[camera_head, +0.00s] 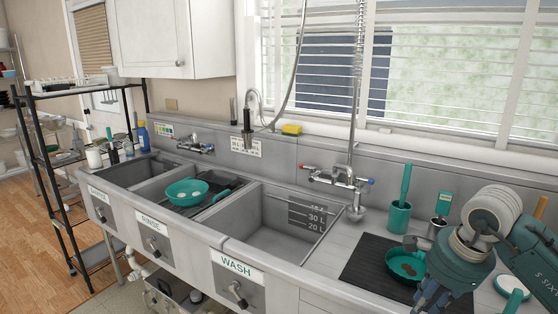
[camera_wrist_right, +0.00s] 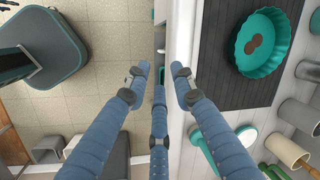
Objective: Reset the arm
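My right arm reaches in from the right in the head view. Its blue gripper (camera_head: 432,298) points down at the front edge of the counter, beside the black mat (camera_head: 362,272). The right wrist view shows the gripper (camera_wrist_right: 160,82) with its blue fingers spread apart and nothing between them. Below the fingers are the counter edge and the tiled floor. A teal dish with brown spots (camera_wrist_right: 264,44) lies on the mat, apart from the fingers. The same dish (camera_head: 402,264) is partly hidden behind my right arm in the head view. My left gripper is not in view.
The wash basin (camera_head: 262,236) is empty. A teal dish (camera_head: 183,190) sits over the rinse basin beside a dark pan (camera_head: 226,188). A teal holder with a brush (camera_head: 399,215) stands behind the mat. A yellow sponge (camera_head: 291,129) lies on the ledge.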

